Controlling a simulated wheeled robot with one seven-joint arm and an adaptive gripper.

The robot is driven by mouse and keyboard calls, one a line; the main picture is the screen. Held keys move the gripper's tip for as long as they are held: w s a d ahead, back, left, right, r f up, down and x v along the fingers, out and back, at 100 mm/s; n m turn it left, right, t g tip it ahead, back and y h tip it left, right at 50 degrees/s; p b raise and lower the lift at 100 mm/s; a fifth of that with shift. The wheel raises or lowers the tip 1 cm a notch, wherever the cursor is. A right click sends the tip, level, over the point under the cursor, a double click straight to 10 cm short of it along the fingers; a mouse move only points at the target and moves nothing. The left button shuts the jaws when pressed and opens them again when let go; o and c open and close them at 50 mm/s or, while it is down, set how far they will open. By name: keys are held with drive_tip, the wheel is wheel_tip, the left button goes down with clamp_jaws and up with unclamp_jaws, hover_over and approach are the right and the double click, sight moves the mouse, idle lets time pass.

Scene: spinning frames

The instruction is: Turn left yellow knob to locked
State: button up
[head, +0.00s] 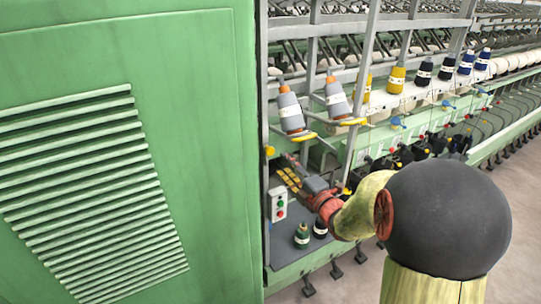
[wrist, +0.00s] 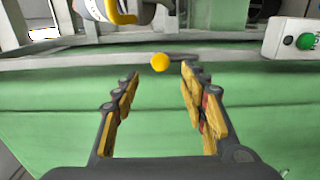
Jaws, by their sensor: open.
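A round yellow knob (head: 269,150) sits on the frame post at the edge of the green cabinet, left of my arm. A small yellow ball-shaped knob (wrist: 160,62) also shows in the wrist view, against a grey rail and centred between my fingertips, just beyond them. My gripper (wrist: 160,78) is open and empty, with its yellow-padded fingers apart. In the head view my gripper (head: 289,177) is right of the left knob and slightly lower. A second yellow knob (head: 346,191) shows partly behind my arm. The knob's lock marking cannot be made out.
A large green cabinet (head: 110,150) fills the left. A white box with red and green buttons (head: 279,204) hangs below my gripper. Grey bobbins (head: 290,112) hang above.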

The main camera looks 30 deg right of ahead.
sight(271, 153)
drive_tip(key=shift+w+a+p, duration=0.15)
drive_tip(key=shift+w+p, duration=0.15)
drive_tip(key=shift+w, duration=1.7)
drive_tip(key=shift+w+a+p, duration=0.1)
drive_tip(key=shift+w+p, duration=0.2)
drive_tip(key=shift+w, duration=1.65)
drive_tip(key=c, duration=0.3)
drive_tip(key=c, duration=0.8)
clamp_jaws()
